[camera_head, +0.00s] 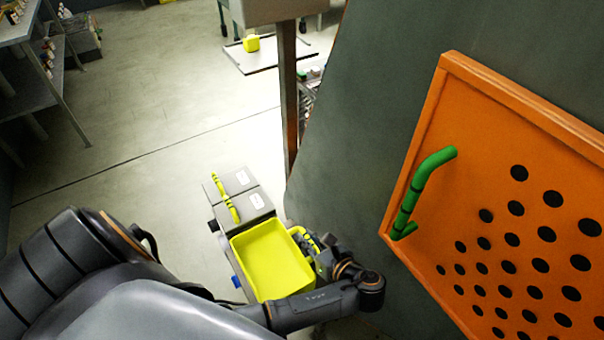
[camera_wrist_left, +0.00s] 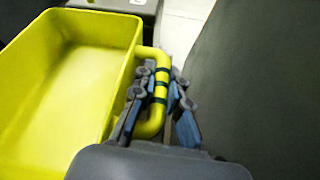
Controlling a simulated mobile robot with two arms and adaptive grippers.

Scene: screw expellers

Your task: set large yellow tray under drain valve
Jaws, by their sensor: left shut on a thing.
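The large yellow tray (camera_head: 272,262) is upright and looks empty, low in the middle of the head view. It also fills the left side of the left wrist view (camera_wrist_left: 60,95). My left gripper (camera_head: 322,255) is at the tray's right side, shut on its yellow bar handle. In the left wrist view its fingers (camera_wrist_left: 158,100) close around that handle (camera_wrist_left: 161,78). Whether the tray rests on something or hangs free, I cannot tell. I cannot make out a drain valve. My right gripper is not in view.
Grey cases (camera_head: 240,183) with yellow-green handles adjoin the tray's far end. A dark grey machine wall (camera_head: 350,150) rises close on the right, with an orange perforated panel (camera_head: 520,200) and green handle (camera_head: 420,185). Shelves (camera_head: 40,60) stand far left. Floor between is open.

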